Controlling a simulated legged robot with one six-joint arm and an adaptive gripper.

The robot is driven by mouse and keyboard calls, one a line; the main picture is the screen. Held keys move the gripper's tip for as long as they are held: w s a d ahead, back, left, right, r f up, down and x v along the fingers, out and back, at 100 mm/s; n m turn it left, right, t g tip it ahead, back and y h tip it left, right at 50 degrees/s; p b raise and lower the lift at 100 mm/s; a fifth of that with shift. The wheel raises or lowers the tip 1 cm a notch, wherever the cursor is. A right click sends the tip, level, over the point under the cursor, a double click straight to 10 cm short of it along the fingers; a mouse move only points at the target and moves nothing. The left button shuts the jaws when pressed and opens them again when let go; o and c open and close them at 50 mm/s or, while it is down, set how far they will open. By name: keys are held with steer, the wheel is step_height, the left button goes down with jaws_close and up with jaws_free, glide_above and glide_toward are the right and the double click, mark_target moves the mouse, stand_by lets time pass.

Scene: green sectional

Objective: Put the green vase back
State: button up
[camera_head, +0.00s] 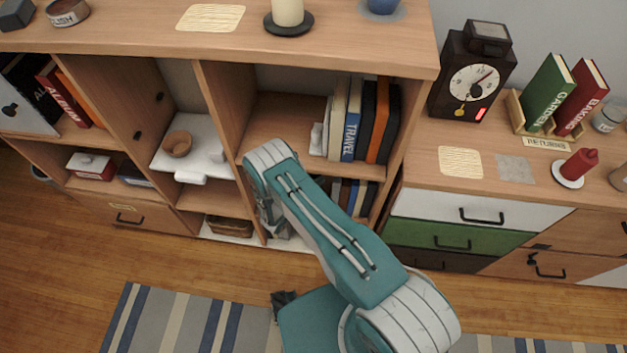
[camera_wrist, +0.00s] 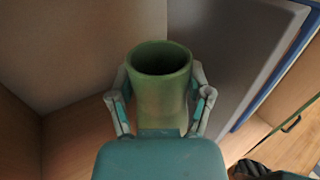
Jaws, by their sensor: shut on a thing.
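The green vase (camera_wrist: 160,98) is a hollow round cup with a dark open mouth, upright in the wrist view. My gripper (camera_wrist: 159,90) is shut on it, with one finger on each side of its body. In the head view my arm reaches to the lower middle of the wooden shelf unit (camera_head: 222,95). The vase cannot be made out there, and my gripper is mostly hidden behind my arm. Whether the vase's base touches a surface cannot be told.
Wooden walls (camera_wrist: 75,60) and a grey panel (camera_wrist: 225,60) stand close around the vase. Several upright books (camera_head: 352,120) fill the compartment to the right of my arm. A white tray with a brown bowl (camera_head: 177,144) is to its left. A striped rug (camera_head: 170,320) covers the floor.

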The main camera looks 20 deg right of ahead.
steer(key=shift+d+f, duration=0.15)
steer(key=shift+f, duration=0.75)
steer(key=o, duration=1.3)
steer(key=shift+f, duration=0.1)
steer(key=v, duration=1.2)
